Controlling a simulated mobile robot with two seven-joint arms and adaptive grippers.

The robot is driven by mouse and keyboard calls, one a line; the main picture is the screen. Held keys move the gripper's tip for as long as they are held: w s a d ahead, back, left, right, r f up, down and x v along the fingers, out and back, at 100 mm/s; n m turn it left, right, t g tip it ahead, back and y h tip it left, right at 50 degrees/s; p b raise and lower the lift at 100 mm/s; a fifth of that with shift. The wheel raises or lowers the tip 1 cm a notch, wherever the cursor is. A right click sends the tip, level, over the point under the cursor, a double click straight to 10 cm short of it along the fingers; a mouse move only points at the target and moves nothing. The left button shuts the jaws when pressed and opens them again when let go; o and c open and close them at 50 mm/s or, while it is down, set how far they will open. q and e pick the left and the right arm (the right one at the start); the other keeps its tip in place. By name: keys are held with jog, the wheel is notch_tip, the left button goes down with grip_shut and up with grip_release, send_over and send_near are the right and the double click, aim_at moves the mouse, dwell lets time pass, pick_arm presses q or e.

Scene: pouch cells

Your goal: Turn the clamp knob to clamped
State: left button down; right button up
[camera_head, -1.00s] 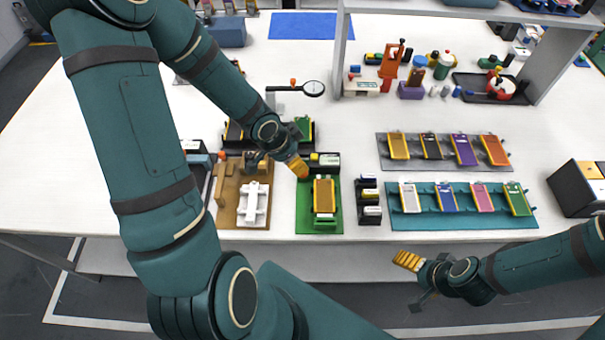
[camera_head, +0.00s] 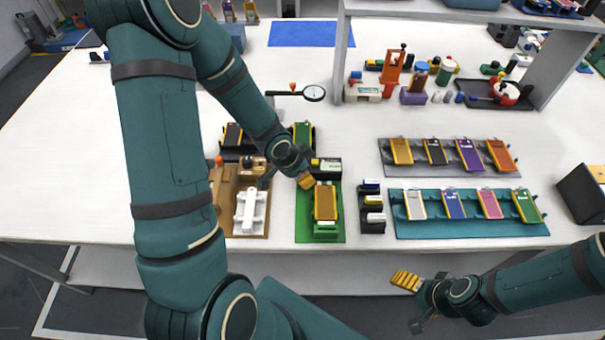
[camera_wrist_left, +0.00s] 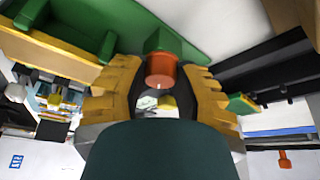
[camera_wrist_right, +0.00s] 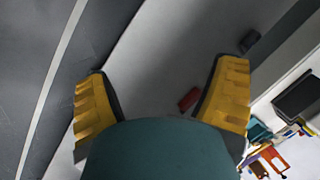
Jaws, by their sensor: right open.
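The clamp knob (camera_wrist_left: 162,70) is an orange-red cylinder on a green mount, seen in the left wrist view between the two yellow fingers of my left gripper (camera_wrist_left: 162,90). In the head view, my left gripper (camera_head: 305,181) is low at the upper left of the green fixture (camera_head: 326,237), and the knob is hidden there. A yellow-orange pouch cell (camera_head: 325,203) lies in this fixture. My right gripper (camera_head: 407,281) is open and empty, in front of the table's edge; it also shows in the right wrist view (camera_wrist_right: 160,105).
A brown fixture (camera_head: 227,228) with a white part stands left of the green one. A black rack (camera_head: 371,213) is on its right, then a teal tray (camera_head: 445,230) and a grey tray (camera_head: 440,172) with cells. A dial gauge (camera_head: 314,93) stands behind.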

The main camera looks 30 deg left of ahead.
pick_arm(q)
jog(key=m+p, duration=0.2)
jog(key=p, duration=0.2)
jog(key=m+g+h+p, duration=0.1)
jog(key=p, duration=0.4)
jog(key=shift+s+r+m, duration=0.1)
jog(key=shift+r+m, duration=0.1)
jog(key=shift+m, duration=0.2)
jog(key=shift+f+m+p, duration=0.25)
jog(key=shift+m+p, duration=0.05)
jog(key=shift+p, duration=0.25)
pick_arm(e)
notch_tip(320, 180, up, 11)
jog(key=w, duration=0.2)
jog(key=shift+d+f+t, duration=0.2)
jog(key=shift+d+t, duration=0.05)
jog(key=shift+t, duration=0.05)
pick_arm(q)
jog(key=c, duration=0.9)
grip_release()
jog(key=shift+c, duration=0.2)
jog(key=shift+r, duration=0.15)
jog(key=v, duration=1.1)
jog(key=shift+a+r, duration=0.25)
jog(key=shift+a, duration=0.05)
